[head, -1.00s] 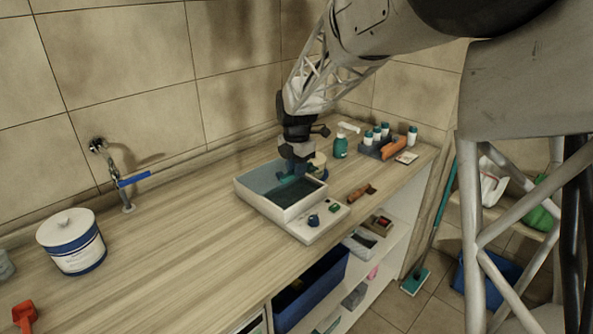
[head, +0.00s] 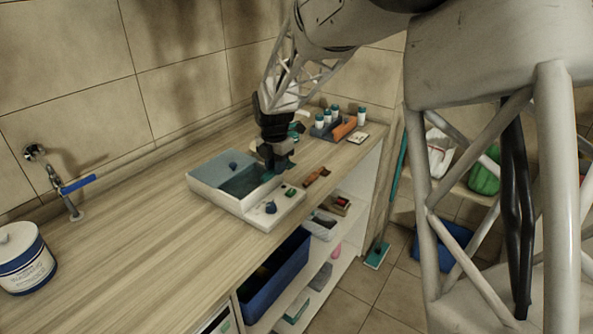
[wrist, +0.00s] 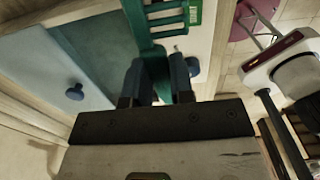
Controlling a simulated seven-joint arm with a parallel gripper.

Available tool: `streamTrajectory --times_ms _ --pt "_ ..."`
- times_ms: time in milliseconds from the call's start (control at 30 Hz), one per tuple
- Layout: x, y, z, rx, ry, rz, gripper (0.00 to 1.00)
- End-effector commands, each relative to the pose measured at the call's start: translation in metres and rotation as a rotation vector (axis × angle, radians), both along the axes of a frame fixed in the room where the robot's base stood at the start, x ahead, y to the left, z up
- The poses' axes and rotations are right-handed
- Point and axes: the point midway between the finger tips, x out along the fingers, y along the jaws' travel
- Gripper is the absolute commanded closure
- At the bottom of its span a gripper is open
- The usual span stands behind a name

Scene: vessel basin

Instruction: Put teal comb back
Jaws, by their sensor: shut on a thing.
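My gripper (head: 277,165) is shut on the teal comb (wrist: 153,58), which sits between the two dark fingers in the wrist view. The comb's slotted part extends away from the fingers to the top of that view. In the head view my gripper is low at the far right side of the white basin (head: 204,192), and the comb is mostly hidden there. The basin holds dark teal liquid (head: 245,184) and has a blue-grey panel with a knob (wrist: 75,92) at its left part. I cannot tell whether the comb touches the basin.
The basin's front ledge carries a dark blue knob (head: 271,207) and a small green piece (head: 290,191). A brown-orange tool (head: 317,177) lies to its right.

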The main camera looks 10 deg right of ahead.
Motion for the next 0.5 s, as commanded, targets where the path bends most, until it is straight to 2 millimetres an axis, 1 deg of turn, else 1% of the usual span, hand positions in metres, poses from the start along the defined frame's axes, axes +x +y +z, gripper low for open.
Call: streamTrajectory --times_ms 33,200,333,500 --pt "-0.003 -0.013 -0.007 -0.001 0.002 -0.004 1.00" --pt "-0.011 -0.050 -0.024 0.000 0.001 -0.004 1.00" --pt "-0.017 -0.070 -0.034 0.000 0.001 -0.002 1.00" --pt "-0.021 -0.084 -0.041 -0.001 0.001 -0.001 1.00"
